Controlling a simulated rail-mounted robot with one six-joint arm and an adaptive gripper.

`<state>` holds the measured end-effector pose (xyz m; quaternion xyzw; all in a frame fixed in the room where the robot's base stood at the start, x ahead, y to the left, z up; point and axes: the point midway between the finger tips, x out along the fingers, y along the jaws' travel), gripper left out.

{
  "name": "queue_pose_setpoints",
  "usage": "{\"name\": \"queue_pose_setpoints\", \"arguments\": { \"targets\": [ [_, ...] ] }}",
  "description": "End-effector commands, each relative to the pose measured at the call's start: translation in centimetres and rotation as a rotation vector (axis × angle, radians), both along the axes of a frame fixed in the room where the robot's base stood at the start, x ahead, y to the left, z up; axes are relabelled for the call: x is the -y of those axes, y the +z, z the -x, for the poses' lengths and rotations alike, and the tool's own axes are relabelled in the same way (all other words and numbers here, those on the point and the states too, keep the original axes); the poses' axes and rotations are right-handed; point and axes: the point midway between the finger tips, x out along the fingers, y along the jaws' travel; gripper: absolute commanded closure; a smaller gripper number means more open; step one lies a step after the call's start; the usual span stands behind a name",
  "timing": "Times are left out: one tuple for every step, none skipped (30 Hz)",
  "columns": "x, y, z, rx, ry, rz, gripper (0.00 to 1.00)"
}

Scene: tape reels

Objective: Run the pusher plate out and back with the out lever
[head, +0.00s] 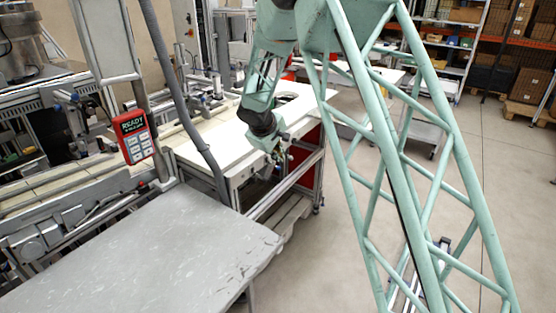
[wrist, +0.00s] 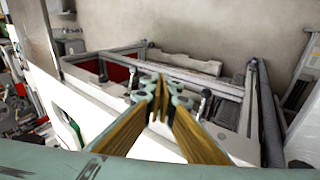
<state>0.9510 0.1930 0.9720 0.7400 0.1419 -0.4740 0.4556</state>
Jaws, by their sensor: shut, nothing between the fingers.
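My gripper (head: 279,151) hangs at the front edge of the white-topped bench in the head view. In the wrist view my gripper (wrist: 160,95) points away from the camera, its yellow-brown finger pads meeting at the tips with nothing visible between them. Two small dark-knobbed levers stand beyond and beside the fingers: a left lever (wrist: 103,72) and a right lever (wrist: 205,97). Which is the out lever I cannot tell. The fingers appear apart from both knobs. I cannot clearly make out the pusher plate in either view.
The white bench top (head: 215,150) has a metal frame and a red panel (head: 309,142) below. A red box reading READY (head: 134,136) hangs on a post at left. A grey worn table (head: 140,255) fills the lower left. Open floor (head: 335,230) lies to the right.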

Motion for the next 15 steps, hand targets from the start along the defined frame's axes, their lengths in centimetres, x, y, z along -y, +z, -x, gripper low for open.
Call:
{"name": "queue_pose_setpoints", "arguments": {
  "targets": [
    [0.0, 0.6, 0.4, 0.001, 0.0, 0.0, 1.0],
    [0.0, 0.8, 0.6, 0.001, 0.0, 0.0, 1.0],
    [0.1, 1.1, 0.9, 0.001, 0.0, 0.0, 1.0],
    [0.1, 1.3, 1.2, 0.001, 0.0, 0.0, 1.0],
    [0.1, 1.6, 1.4, 0.001, 0.0, 0.0, 1.0],
    [0.1, 1.9, 1.7, 0.001, 0.0, 0.0, 1.0],
    [0.1, 2.1, 1.9, 0.001, 0.0, 0.0, 1.0],
    [0.1, 2.4, 2.1, 0.001, 0.0, 0.0, 1.0],
    [0.1, 2.6, 2.4, 0.001, 0.0, 0.0, 1.0],
    [0.2, 2.9, 2.7, 0.001, 0.0, 0.0, 1.0],
    [0.2, 3.1, 2.9, 0.001, 0.0, 0.0, 1.0],
    [0.2, 3.4, 3.2, 0.001, 0.0, 0.0, 1.0],
    [0.2, 3.7, 3.5, 0.001, 0.0, 0.0, 1.0],
    [0.2, 3.9, 3.7, 0.001, 0.0, 0.0, 1.0],
    [0.2, 4.2, 4.0, 0.001, 0.0, 0.0, 1.0]
  ]
}}
